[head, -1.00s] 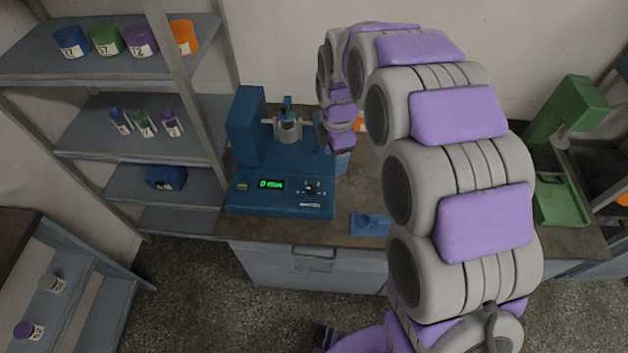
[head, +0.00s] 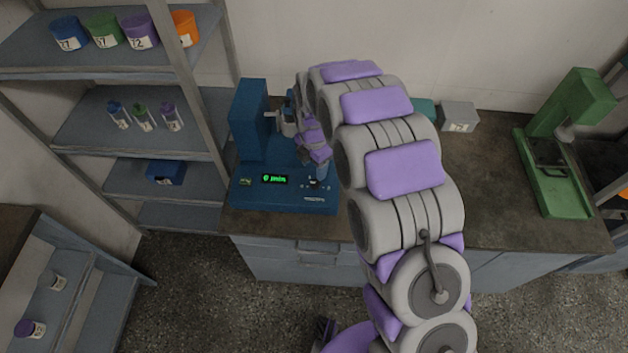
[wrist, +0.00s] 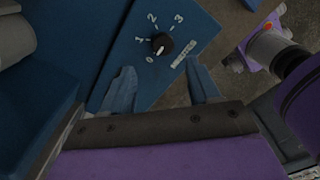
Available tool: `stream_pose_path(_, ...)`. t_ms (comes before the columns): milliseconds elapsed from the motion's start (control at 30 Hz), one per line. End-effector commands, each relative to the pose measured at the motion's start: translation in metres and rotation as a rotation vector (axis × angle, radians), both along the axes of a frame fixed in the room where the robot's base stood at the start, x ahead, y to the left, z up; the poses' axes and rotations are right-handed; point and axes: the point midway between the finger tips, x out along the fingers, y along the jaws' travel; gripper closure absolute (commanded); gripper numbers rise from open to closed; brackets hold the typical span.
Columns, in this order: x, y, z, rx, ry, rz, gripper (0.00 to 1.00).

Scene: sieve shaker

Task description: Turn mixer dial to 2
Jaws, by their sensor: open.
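The blue mixer (head: 262,200) stands on the bench with a green lit display (head: 274,179) on its front panel. Its black dial (wrist: 162,43) shows in the wrist view, with numbers 0 to 3 around it. The dial's white mark points down-left toward 0. In the head view the dial (head: 314,183) is small, close under my gripper (head: 321,170). In the wrist view my gripper (wrist: 160,76) is open and empty. Its two blue-grey fingers point toward the panel, one on each side below the dial, and appear apart from it.
A shelf rack (head: 190,100) with jars and bottles stands left of the mixer. A grey box (head: 458,116) and a green device (head: 560,150) are on the bench to the right. Bare bench top lies between my arm and the green device.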

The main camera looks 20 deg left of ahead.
Motion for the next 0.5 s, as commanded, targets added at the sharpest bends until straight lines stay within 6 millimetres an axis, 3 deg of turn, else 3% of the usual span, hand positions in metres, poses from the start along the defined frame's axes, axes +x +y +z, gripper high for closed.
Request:
stream_pose_path(200,0.000,-0.005,-0.041,0.004,0.001,-0.001,0.39)
stream_pose_path(500,-0.001,-0.003,-0.074,0.002,0.003,-0.002,0.39)
